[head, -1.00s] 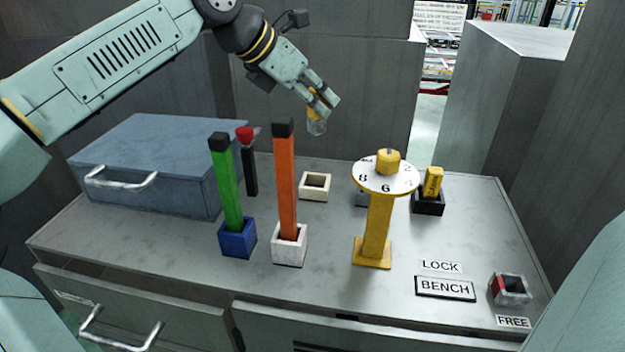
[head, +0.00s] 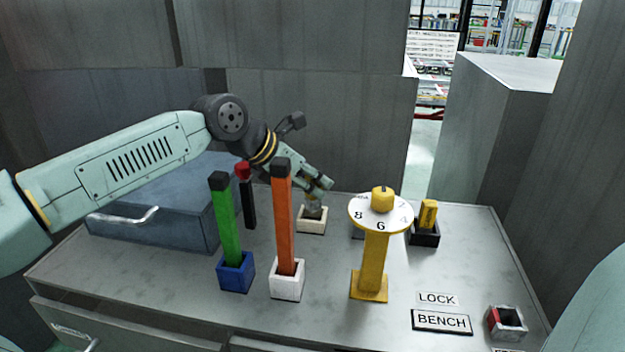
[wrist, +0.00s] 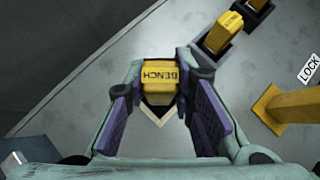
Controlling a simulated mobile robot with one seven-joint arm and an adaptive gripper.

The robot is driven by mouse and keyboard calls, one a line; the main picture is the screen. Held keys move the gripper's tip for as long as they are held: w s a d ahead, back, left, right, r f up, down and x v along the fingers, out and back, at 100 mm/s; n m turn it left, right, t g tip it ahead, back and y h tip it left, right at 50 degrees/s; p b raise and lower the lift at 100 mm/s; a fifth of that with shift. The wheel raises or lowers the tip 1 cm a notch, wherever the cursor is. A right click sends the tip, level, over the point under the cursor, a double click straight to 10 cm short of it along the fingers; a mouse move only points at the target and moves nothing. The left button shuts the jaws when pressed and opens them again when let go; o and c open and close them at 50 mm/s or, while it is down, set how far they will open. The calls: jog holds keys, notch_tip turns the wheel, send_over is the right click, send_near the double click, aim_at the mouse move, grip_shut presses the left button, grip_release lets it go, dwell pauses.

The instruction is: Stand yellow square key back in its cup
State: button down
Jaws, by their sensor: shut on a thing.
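My gripper (head: 322,186) is shut on a yellow square key marked BENCH (wrist: 158,80). In the head view, the key's greyish lower part (head: 313,204) points down, at the mouth of a small off-white square cup (head: 311,225) at the back middle of the bench. The cup's pale rim (wrist: 160,113) shows partly below the key in the wrist view. I cannot tell how far the key's lower end is inside the cup. A second yellow block (head: 428,213) stands in a black cup (head: 424,238) to the right.
A green bar (head: 228,225) in a blue cup, an orange bar (head: 283,220) in a white cup and a red-topped black post (head: 249,203) stand nearby. A yellow dial stand (head: 373,265) is to the right. A blue box (head: 160,235) is at left. The front middle is clear.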

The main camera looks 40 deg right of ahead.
jog(key=shift+f+b, duration=0.65)
jog(key=c, duration=1.4)
grip_release()
jog(key=shift+o, duration=0.2)
jog(key=shift+r+p, duration=0.6)
jog(key=shift+p, duration=0.05)
jog(key=shift+w+a+r, duration=0.1)
jog(key=shift+a+r, duration=0.05)
jog(key=shift+r, duration=0.15)
jog(key=b+v, duration=0.2)
jog(key=v, duration=0.9)
jog(key=shift+a, duration=0.2)
jog(key=shift+r, duration=0.15)
